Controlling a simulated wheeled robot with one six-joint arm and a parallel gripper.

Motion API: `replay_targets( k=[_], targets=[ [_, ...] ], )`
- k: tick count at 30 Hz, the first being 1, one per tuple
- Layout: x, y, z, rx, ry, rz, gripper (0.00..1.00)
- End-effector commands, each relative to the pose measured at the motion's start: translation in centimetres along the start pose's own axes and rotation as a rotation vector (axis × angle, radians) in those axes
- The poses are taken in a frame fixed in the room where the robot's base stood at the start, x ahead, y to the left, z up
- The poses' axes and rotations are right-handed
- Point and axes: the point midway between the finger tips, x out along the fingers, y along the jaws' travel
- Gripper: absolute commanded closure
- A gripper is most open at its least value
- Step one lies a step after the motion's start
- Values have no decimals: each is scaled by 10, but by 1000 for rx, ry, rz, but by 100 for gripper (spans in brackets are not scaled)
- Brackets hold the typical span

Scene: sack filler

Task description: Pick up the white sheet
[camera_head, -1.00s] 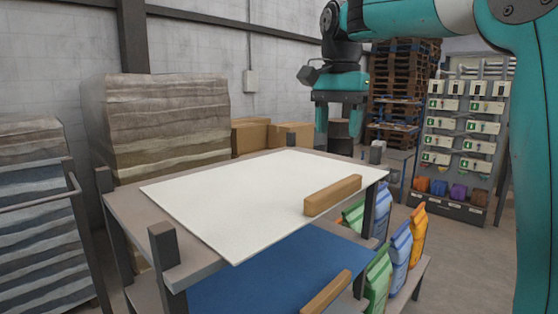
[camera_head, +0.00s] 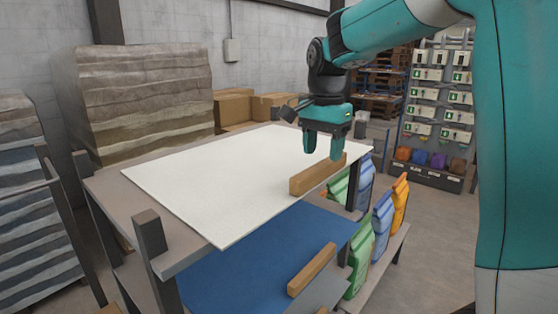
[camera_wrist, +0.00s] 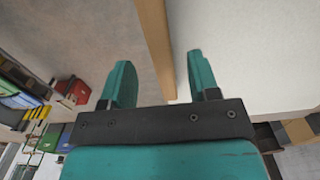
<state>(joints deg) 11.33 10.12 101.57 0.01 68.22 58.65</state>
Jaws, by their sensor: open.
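The white sheet (camera_head: 225,180) lies flat on the top shelf of a grey table (camera_head: 118,205). A wooden bar (camera_head: 318,175) lies on the sheet along its right edge. My gripper (camera_head: 323,154) is over the sheet's right part, above and just behind the bar in the head view, with fingers pointing down, open and empty. In the wrist view the bar (camera_wrist: 155,40) runs between my two fingers (camera_wrist: 160,80), and the white sheet (camera_wrist: 250,45) fills the right side. Nothing is between the fingertips in a grasp.
A blue sheet (camera_head: 255,255) with another wooden bar (camera_head: 312,270) lies on the lower shelf. Colourful sacks (camera_head: 382,225) stand right of the table. Dark corner posts (camera_head: 150,235) rise above the tabletop. Stacked sheets (camera_head: 145,100) and cardboard boxes (camera_head: 232,110) are behind.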

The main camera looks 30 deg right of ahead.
Motion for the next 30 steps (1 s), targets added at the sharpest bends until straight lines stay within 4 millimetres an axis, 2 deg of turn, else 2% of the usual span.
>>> replay_targets(
  k=[7, 16, 17, 21, 24, 30],
  targets=[
    [36, 0, 0, 1, -3, 5, 45],
    [43, 0, 0, 1, 0, 1, 45],
    [43, 0, 0, 1, 0, 1, 49],
    [43, 0, 0, 1, 0, 1, 81],
    [43, 0, 0, 1, 0, 1, 100],
    [42, 0, 0, 1, 0, 0, 100]
  ],
)
